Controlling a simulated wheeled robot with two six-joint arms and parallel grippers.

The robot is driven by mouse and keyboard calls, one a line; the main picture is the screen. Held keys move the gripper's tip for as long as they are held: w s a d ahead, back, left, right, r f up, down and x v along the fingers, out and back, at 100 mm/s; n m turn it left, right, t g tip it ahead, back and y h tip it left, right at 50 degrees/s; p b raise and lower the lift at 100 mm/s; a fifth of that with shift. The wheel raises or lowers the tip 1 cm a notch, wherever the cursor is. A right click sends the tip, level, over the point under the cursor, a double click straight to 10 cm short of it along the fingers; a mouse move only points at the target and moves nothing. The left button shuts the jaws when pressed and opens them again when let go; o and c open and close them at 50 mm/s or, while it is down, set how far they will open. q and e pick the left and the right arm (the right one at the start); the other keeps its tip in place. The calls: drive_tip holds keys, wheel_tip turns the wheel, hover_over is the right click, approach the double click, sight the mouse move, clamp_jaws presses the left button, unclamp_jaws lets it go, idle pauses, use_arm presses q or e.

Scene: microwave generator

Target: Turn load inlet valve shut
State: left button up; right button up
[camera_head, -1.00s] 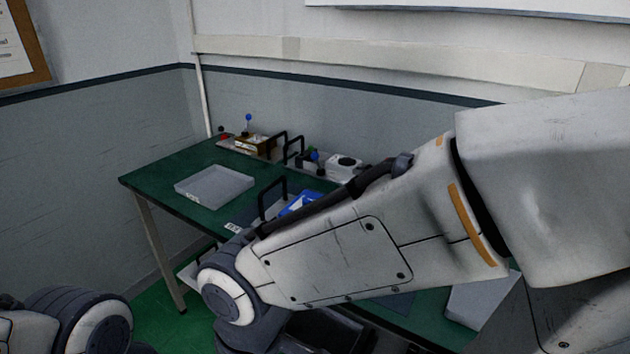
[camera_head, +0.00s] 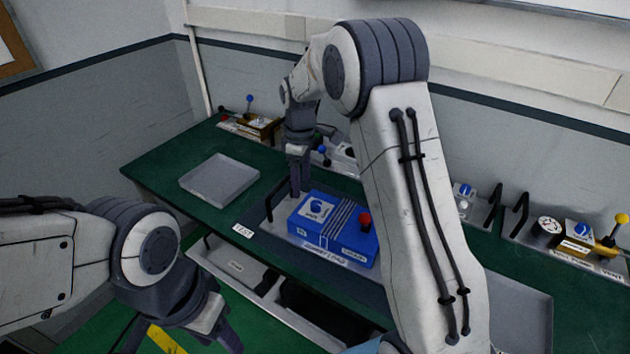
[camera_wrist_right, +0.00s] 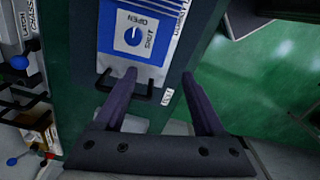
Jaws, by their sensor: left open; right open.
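A blue unit (camera_head: 335,240) stands on the green bench, with a blue round knob on a white plate (camera_head: 315,208) and a red knob (camera_head: 365,219). In the right wrist view the blue knob (camera_wrist_right: 133,37) sits on a dial marked OPEN and SHUT; its pointer seems to be toward OPEN. I cannot read which part is labelled load inlet. My right gripper (camera_head: 298,190) is open and empty, pointing down beside the unit's left end; its two fingers (camera_wrist_right: 162,85) show apart near the black handle. My left gripper (camera_head: 212,338) is open at the lower left, away from the bench top, partly cut off.
A black handle (camera_head: 268,202) rises at the unit's left end. A grey tray (camera_head: 220,181) lies on the left of the bench (camera_head: 160,170). Other stations with levers line the back, including a yellow-knobbed one (camera_head: 621,219) at right. My right arm hides part of the bench.

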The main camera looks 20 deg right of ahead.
drive_tip(key=p, duration=0.1)
approach(317, 204)
wheel_tip(317, 204, down, 7)
drive_tip(key=p, duration=0.3)
drive_tip(key=shift+w+a+f, duration=0.1)
drive_tip(key=shift+f, duration=0.65)
use_arm(q)
wheel_tip(317, 204, up, 6)
drive_tip(key=shift+f, duration=0.25)
use_arm(e)
clamp_jaws()
